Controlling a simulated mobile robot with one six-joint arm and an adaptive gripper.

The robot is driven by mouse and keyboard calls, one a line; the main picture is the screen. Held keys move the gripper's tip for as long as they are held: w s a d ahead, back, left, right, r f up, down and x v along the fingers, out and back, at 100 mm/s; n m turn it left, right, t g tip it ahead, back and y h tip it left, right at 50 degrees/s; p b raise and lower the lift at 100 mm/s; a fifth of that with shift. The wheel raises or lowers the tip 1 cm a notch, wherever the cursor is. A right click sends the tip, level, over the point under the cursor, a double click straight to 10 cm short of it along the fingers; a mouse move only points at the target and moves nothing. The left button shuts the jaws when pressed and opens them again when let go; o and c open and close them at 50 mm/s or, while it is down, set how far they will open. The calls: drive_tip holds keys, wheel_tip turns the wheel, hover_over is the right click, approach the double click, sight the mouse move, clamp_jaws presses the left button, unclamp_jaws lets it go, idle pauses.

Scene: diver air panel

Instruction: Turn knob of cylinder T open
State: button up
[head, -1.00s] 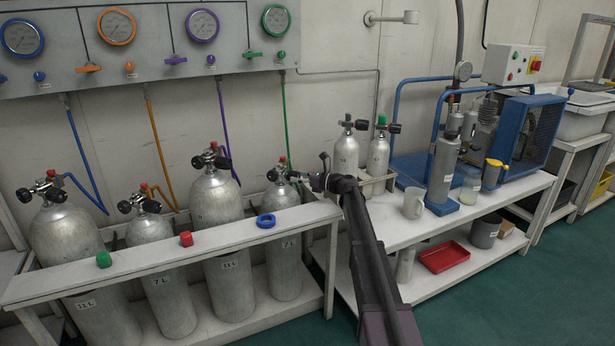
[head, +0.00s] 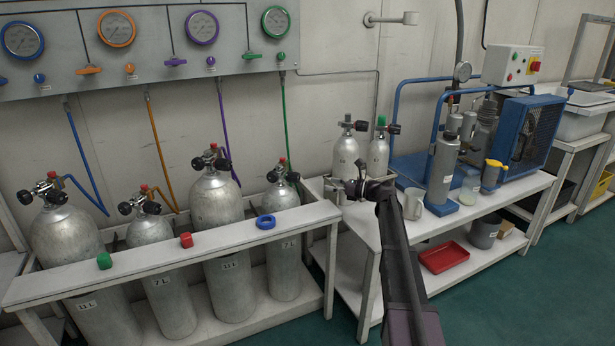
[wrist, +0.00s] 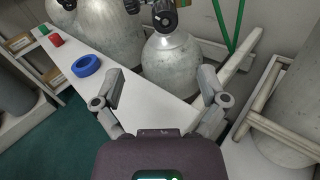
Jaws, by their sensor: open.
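Several grey cylinders stand in the rack, each with a black-knobbed valve; no letter T is readable on any. The rightmost one (head: 284,210), marked 7L, has a green hose and a valve with a black knob (head: 292,176). In the wrist view this cylinder (wrist: 172,65) is ahead, its valve (wrist: 165,14) cut by the top edge. My gripper (head: 341,188) is open and empty, right of that valve and apart from it. In the wrist view my gripper's fingers (wrist: 160,88) are spread over the white rail, with nothing between them.
The rack's front rail (head: 215,232) carries a green cap (head: 104,260), a red cap (head: 186,239) and a blue ring (head: 265,221). Two small cylinders (head: 345,157) stand in a holder at right, close to my gripper. Gauges and coloured handles are on the panel (head: 150,65).

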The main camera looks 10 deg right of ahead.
drive_tip(key=s+a+r+n+g+h+p, duration=0.3)
drive_tip(key=s+a+r+n+p, duration=0.3)
drive_tip(key=s+p, duration=0.3)
drive_tip(key=s+a+r+n+g+h+p, duration=0.3)
drive_tip(key=s+a+r+n+p, duration=0.3)
drive_tip(key=p, duration=1)
drive_tip(key=shift+s+r+n, duration=0.7)
drive_tip(key=shift+s+r, duration=0.05)
drive_tip(key=shift+s, duration=1.1)
drive_tip(key=s+f+n+g+h, duration=0.1)
drive_tip(key=s+f+n+h, duration=0.1)
drive_tip(key=s, duration=0.4)
drive_tip(key=s+d+f+n+g+h, duration=0.1)
drive_tip(key=s+n+h, duration=0.3)
drive_tip(key=s+n, duration=0.2)
drive_tip(key=s+d+f+n+g+h, duration=0.1)
drive_tip(key=s+f+n+h, duration=0.1)
drive_tip(key=s, duration=0.6)
drive_tip(key=shift+s+f+n+h, duration=0.15)
drive_tip(key=shift+f+n+h, duration=0.25)
drive_tip(key=shift+n, duration=0.8)
drive_tip(key=shift+d+r, duration=0.1)
drive_tip(key=shift+c, duration=0.2)
